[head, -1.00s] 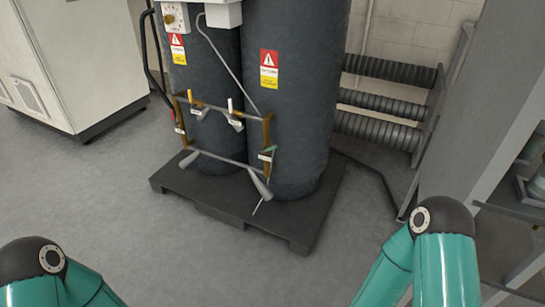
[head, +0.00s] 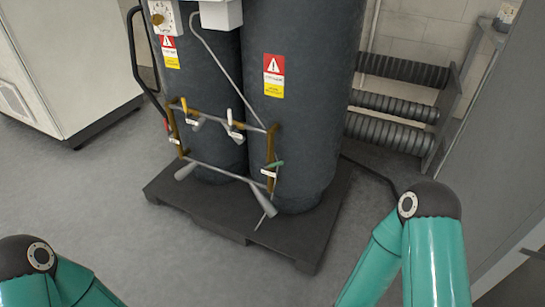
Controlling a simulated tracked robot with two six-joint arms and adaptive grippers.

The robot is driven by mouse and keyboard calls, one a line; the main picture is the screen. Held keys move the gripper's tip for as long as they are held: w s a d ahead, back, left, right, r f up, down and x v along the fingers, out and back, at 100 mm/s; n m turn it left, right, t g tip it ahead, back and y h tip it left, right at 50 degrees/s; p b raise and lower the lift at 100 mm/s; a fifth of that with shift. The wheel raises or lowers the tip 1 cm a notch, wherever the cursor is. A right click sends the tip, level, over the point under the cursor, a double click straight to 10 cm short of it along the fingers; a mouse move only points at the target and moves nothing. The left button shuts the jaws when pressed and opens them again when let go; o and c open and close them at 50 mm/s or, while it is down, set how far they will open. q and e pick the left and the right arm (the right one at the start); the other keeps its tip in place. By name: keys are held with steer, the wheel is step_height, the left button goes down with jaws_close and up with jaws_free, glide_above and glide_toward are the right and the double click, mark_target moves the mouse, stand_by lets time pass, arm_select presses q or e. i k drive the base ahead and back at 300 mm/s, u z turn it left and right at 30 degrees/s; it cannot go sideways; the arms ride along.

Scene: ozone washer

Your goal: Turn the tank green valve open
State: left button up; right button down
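Two tall dark grey tanks (head: 300,110) stand side by side on a black pallet. Brass and grey pipework (head: 218,170) runs across their fronts. The green valve handle (head: 274,164) is small and sits on the right brass upright of this pipework, in front of the right tank. It lies roughly level, slightly tilted; whether it is open or shut cannot be told. Teal arm parts of mine show at the lower left and lower right. Both grippers are outside the view. No part of mine touches the valve.
The black pallet (head: 218,222) sticks out in front of the tanks. White-handled valves (head: 234,126) and a red handle (head: 167,124) are on the same pipework. A white cabinet (head: 75,60) stands left, ribbed pipes (head: 400,103) behind right. Floor in front is clear.

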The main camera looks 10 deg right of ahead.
mark_target(268, 165)
steer(key=z, duration=0.05)
steer(key=i, duration=1.15)
